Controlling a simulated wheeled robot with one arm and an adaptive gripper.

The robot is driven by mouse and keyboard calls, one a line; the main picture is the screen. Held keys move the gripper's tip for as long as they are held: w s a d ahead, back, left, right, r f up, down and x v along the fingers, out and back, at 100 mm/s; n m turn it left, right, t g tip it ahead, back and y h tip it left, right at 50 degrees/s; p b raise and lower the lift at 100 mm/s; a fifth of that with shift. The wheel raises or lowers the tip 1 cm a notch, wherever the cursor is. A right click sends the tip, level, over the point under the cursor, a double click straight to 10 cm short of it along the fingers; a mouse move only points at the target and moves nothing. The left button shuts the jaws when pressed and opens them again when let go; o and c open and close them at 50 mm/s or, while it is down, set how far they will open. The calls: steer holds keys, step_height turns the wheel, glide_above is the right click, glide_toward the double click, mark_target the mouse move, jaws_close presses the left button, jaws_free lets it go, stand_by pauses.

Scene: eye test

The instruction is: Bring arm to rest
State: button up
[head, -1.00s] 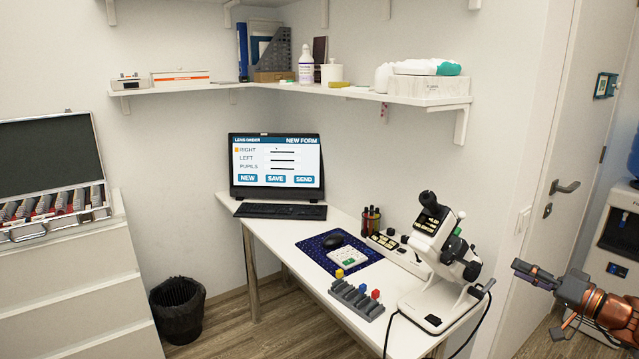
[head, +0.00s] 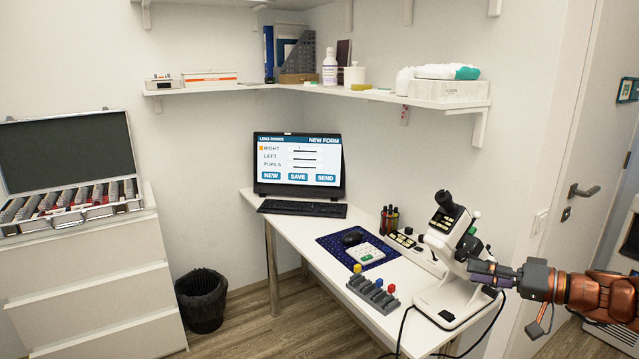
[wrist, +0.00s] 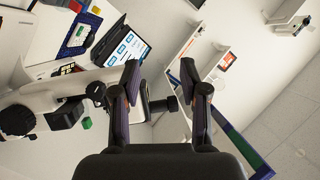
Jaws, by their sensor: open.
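My gripper (head: 492,274) is at the lower right of the head view, at the end of my orange and black arm. In the head view its fingers overlap the right side of the white lens meter (head: 452,262); I cannot tell whether they touch it.
The white desk (head: 300,232) holds a keyboard (head: 302,208), a dark blue mat (head: 335,241) and a grey rack (head: 372,294) with coloured knobs. A corner shelf (head: 350,94) hangs above. A black bin (head: 202,300) stands on the floor. A door (head: 590,150) is at the right.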

steer(key=s+a+n+g+h+p, duration=0.1)
steer(key=s+a+g+h, duration=0.1)
steer(key=s+a+g, duration=0.55)
steer(key=s+a+n+g+h+p, duration=0.1)
steer(key=s+a+n+g, duration=0.1)
steer(key=s+a, duration=1)
steer(key=s+d+f+m+g+h+p, duration=0.1)
steer(key=s+h, duration=0.3)
steer(key=s, duration=0.4)
steer(key=s+d+f+m+g+h+p, duration=0.1)
steer(key=s+f+h, duration=0.3)
steer(key=s, duration=0.5)
steer(key=shift+d+f+m+h+p, duration=0.3)
steer(key=shift+d+m+h, duration=0.2)
steer(key=shift+d+h, duration=0.2)
